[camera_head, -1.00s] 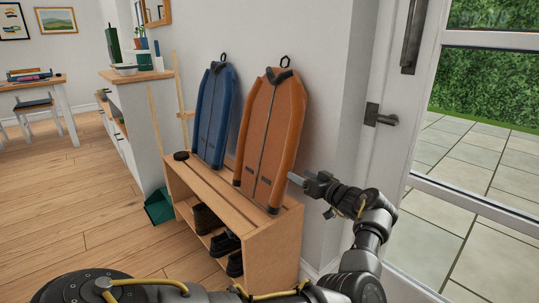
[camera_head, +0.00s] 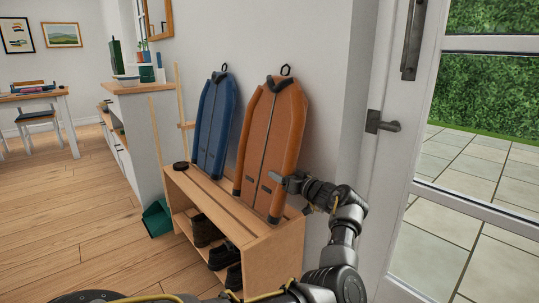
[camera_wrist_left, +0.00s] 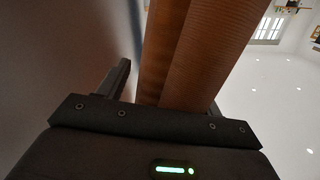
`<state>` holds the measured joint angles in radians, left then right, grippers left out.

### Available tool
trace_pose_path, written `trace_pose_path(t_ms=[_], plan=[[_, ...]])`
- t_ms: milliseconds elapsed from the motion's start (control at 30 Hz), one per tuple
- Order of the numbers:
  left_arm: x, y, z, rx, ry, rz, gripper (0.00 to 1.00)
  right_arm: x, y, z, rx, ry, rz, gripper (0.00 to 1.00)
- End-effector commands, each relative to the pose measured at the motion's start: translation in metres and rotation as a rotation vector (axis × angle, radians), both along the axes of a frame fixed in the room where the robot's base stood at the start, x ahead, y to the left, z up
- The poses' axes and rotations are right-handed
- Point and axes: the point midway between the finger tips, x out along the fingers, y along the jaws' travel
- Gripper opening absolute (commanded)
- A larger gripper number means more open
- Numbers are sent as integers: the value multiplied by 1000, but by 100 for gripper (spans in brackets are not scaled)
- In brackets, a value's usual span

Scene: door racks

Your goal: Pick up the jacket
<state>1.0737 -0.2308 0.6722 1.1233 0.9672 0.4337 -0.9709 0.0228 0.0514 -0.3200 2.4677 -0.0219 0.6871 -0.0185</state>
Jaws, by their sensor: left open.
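An orange-brown jacket (camera_head: 268,130) with a dark collar and a black loop stands upright against the wall on the wooden rack. A blue jacket (camera_head: 213,125) stands to its left. My left gripper (camera_head: 284,182) is at the lower right edge of the orange-brown jacket. In the left wrist view, the orange-brown jacket's sleeve (camera_wrist_left: 200,45) lies between the open fingers of my left gripper (camera_wrist_left: 168,88). Whether the fingers touch it is unclear. My right gripper is not in view.
The jackets stand on a low wooden shoe rack (camera_head: 262,249) holding dark shoes (camera_head: 222,255). A black round object (camera_head: 181,166) sits on the rack's left end. A glass door with a lever handle (camera_head: 381,122) is on the right. Open floor (camera_head: 90,210) lies left.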

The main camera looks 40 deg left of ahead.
Motion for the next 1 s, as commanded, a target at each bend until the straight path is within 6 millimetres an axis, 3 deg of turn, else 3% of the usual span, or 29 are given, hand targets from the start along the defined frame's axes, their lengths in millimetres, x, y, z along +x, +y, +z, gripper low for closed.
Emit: trace_pose_path(t_ms=[133, 400, 867, 1000], plan=[[2, 16, -2, 0, 1, -1, 65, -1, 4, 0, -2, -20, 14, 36], [2, 19, 0, 0, 1, -1, 65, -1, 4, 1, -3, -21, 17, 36], [2, 18, -1, 0, 1, -1, 7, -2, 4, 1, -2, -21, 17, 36], [3, 18, 1, 3, -1, -2, 4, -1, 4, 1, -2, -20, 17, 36]])
